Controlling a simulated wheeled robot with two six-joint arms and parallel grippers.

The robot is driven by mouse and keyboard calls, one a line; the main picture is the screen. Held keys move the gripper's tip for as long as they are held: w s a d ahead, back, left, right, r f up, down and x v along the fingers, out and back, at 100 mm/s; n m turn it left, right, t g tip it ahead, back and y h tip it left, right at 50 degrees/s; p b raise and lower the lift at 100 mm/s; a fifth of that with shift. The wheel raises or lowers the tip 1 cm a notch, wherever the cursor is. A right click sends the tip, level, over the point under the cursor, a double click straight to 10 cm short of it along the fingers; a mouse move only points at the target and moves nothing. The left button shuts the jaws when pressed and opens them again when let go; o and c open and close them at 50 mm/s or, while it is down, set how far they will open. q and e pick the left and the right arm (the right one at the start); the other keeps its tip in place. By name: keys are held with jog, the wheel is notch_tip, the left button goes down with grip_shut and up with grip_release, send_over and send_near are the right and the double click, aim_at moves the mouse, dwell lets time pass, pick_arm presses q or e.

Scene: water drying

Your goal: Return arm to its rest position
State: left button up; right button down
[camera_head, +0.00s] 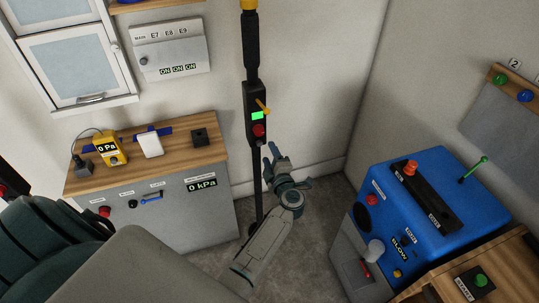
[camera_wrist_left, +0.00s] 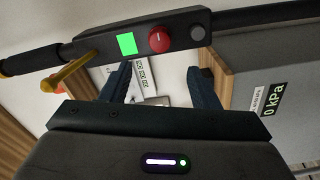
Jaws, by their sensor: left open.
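My left gripper (camera_head: 270,152) is raised in front of the black vertical pole in the head view, with my arm reaching up from below. It is open and holds nothing. In the left wrist view its two dark fingers (camera_wrist_left: 160,80) are apart. The pole carries a black control box (camera_head: 256,108) with a lit green screen (camera_head: 258,115), a red knob (camera_head: 258,130) and a yellow lever (camera_head: 262,106). The fingertips are just below and to the right of the red knob in the head view. The knob also shows in the left wrist view (camera_wrist_left: 159,39). My right gripper is not in view.
A wood-topped cabinet (camera_head: 222,152) with a yellow gauge (camera_head: 111,149) stands to the left. A blue machine (camera_head: 440,180) stands to the right, beside a wooden bench (camera_head: 510,268). A breaker panel (camera_head: 170,48) hangs on the wall. Floor shows between cabinet and machine.

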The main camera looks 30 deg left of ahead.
pick_arm(q)
jog(key=s+d+f+m+h, duration=0.2)
jog(key=s+f+m+h, duration=0.3)
jog(key=f, duration=0.6)
jog(key=s+d+f+m+h+b, duration=0.1)
jog(key=s+d+f+m+h, duration=0.1)
jog(key=s+f+m, duration=0.65)
jog(key=s+d+f+m+h, duration=0.2)
jog(key=d+f+m+h, duration=0.15)
jog(key=f, duration=1.05)
jog(key=s+a+f+m+g, duration=0.1)
jog(key=s+f, duration=0.5)
jog(key=s, duration=0.6)
jog(key=s+a+f+m+g+h, duration=0.1)
jog(key=s+f+m+g, duration=0.3)
jog(key=s, duration=0.9)
jog(key=s+a+f+m+g+h+b, duration=0.1)
jog(key=s+a+f+m+g, duration=0.1)
jog(key=s+f+g, duration=0.3)
jog(key=s+f+m, duration=0.1)
jog(key=s+f, duration=0.3)
jog(key=s, duration=0.4)
jog(key=shift+s+a+g, duration=0.15)
jog(key=shift+s+g, duration=0.05)
jog(key=shift+g, duration=0.1)
jog(key=shift+f, duration=0.1)
